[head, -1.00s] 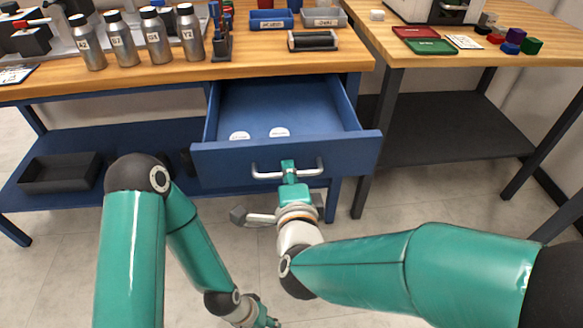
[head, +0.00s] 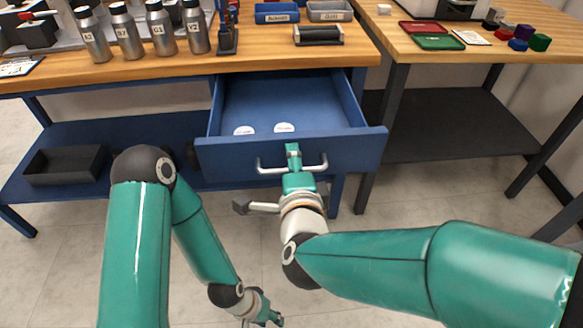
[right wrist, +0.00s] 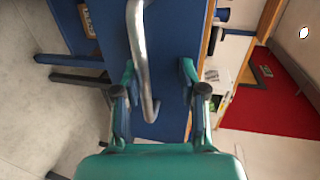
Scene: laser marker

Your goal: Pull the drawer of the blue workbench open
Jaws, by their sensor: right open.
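The blue workbench (head: 60,122) has its drawer (head: 215,160) pulled well out, and the inside shows. Two white round pieces (head: 284,128) lie on the drawer floor near its front. A silver bar handle (head: 268,167) runs across the drawer front. My right gripper (head: 292,150) is at the middle of the handle, overlapping it. In the right wrist view, my right gripper (right wrist: 158,72) is open, with the handle (right wrist: 139,45) between its fingers, nearer the left one. My left gripper (head: 270,318) hangs low over the floor, away from the drawer; its jaws are too small to read.
Silver bottles (head: 160,30) and small bins (head: 277,13) stand on the benchtop. A second wooden table (head: 420,62) stands at the right, with red and green trays. A black bin (head: 64,165) sits on the lower shelf. The floor before the drawer is clear apart from my arms.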

